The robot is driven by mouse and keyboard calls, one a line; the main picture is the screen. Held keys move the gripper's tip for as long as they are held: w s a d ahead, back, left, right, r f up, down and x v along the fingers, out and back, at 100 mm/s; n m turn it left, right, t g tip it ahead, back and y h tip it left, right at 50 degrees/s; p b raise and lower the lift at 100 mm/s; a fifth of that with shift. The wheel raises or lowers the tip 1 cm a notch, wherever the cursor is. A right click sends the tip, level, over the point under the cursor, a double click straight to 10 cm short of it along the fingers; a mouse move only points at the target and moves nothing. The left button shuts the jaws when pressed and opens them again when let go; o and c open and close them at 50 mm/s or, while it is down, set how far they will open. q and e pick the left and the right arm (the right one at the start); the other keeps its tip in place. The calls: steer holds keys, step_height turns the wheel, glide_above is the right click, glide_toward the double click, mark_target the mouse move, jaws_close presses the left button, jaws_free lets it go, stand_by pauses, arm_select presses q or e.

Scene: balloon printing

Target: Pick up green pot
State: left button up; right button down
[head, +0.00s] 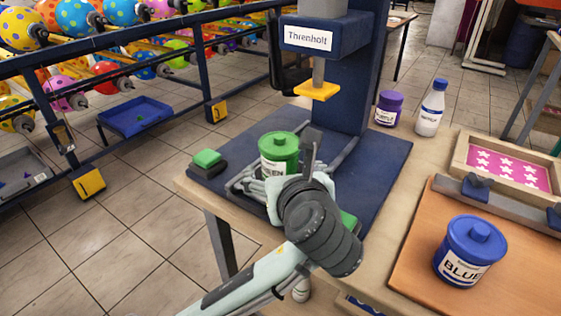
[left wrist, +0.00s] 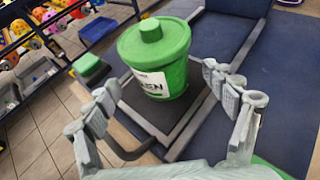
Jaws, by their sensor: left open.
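The green pot (head: 278,155) stands upright on the blue base of the press, with its lid on and a label partly reading "GREEN". My left gripper (head: 285,168) is right at the pot in the head view, and my wrist hides the pot's lower part. In the left wrist view the green pot (left wrist: 158,60) lies ahead, between and just beyond the open fingers (left wrist: 170,100). Clear space shows between the pot and each finger. It rests on a dark plate with a grey frame (left wrist: 185,130). My right gripper is not in view.
The yellow press head (head: 317,90) hangs behind the pot, on a blue column. A green-topped block (head: 207,158) sits left of it. A purple pot (head: 388,108), white bottle (head: 431,108), blue pot (head: 470,252) and star-pattern frame (head: 510,168) stand to the right.

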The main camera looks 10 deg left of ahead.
mark_target(280, 165)
arm_select(q)
steer(key=x, duration=0.4)
steer(key=shift+w+f, duration=0.2)
steer(key=shift+f, duration=0.05)
steer(key=shift+c, duration=0.3)
steer(key=c, duration=1.4)
